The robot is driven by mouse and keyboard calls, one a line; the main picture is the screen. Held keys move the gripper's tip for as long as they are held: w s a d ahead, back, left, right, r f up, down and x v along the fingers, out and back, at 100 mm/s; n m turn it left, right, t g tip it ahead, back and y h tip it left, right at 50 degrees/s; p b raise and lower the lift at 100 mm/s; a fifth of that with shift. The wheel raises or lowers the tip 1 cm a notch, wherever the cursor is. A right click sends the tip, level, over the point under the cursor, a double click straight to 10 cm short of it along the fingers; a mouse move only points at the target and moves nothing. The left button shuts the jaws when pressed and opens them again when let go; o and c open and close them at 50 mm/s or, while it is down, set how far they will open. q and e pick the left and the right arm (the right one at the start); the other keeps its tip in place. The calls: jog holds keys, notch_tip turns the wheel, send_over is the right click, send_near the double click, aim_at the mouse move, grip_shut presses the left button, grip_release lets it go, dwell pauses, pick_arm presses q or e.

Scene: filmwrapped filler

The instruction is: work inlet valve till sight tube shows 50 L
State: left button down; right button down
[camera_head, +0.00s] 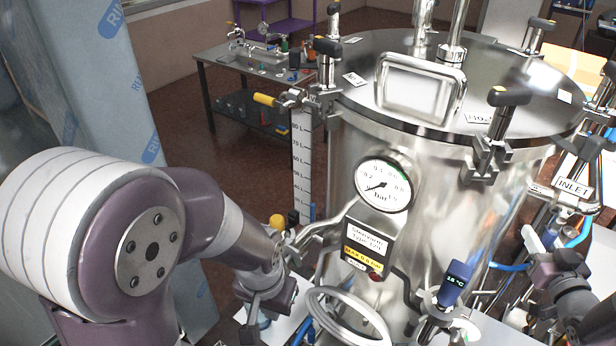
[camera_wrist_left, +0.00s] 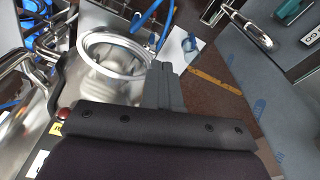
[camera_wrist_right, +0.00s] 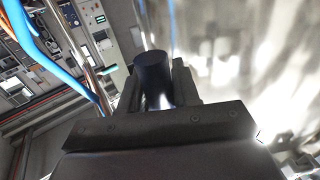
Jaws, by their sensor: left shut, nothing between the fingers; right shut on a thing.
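The steel vessel (camera_head: 440,200) fills the middle of the head view. The sight tube scale (camera_head: 302,165) runs up its left side, with litre marks from about 80 L downward. The INLET tag (camera_head: 573,188) hangs on the vessel's right side.
Blue hoses (camera_wrist_right: 50,60) and pipes crowd the right gripper. A workbench (camera_head: 262,62) stands behind at left.

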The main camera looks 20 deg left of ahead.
jog(key=shift+s+d+n+g+h, duration=0.15)
jog(key=shift+d+n+g, duration=0.15)
jog(key=shift+d+n, duration=0.15)
jog(key=shift+s+d+n+g+h, duration=0.15)
jog(key=shift+d+n+g, duration=0.15)
jog(key=shift+n, duration=0.15)
jog(key=s+d+r+n+g+h, duration=0.1)
jog(key=d+r+n+g+h, duration=0.2)
jog(key=d+n+h, duration=0.1)
jog(key=shift+s+d+n+g+p, duration=0.35)
jog(key=shift+d+n, duration=0.25)
jog(key=shift+n, duration=0.4)
dwell(5.7)
